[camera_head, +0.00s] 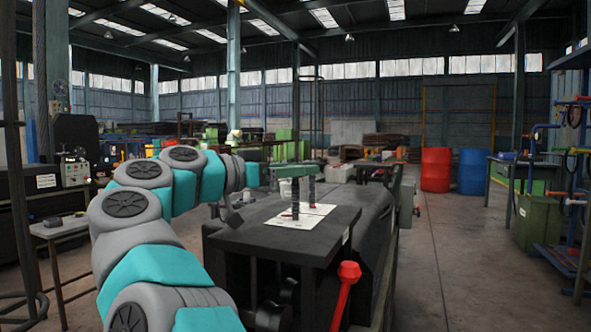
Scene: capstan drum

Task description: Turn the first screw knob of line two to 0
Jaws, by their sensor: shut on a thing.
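A white panel (270,222) with small red and dark marks lies on the dark flat top of a machine ahead of me. Two dark, ribbed upright posts stand at it, which look like screw knobs: a nearer one (295,206) and a farther one (311,193). My grey and teal arm reaches in from the lower left. My gripper (296,183) is at its end over the panel, shut at the top of the nearer screw knob. The gripper is small here, and its contact is hard to make out. I cannot read the panel's marks.
A red-knobbed lever (347,282) rises at the machine's front right. The dark machine top (325,240) has a bare front edge. Red (435,170) and blue (473,172) drums stand far back. Shelving and a green cabinet (537,222) are at the right. The floor between is clear.

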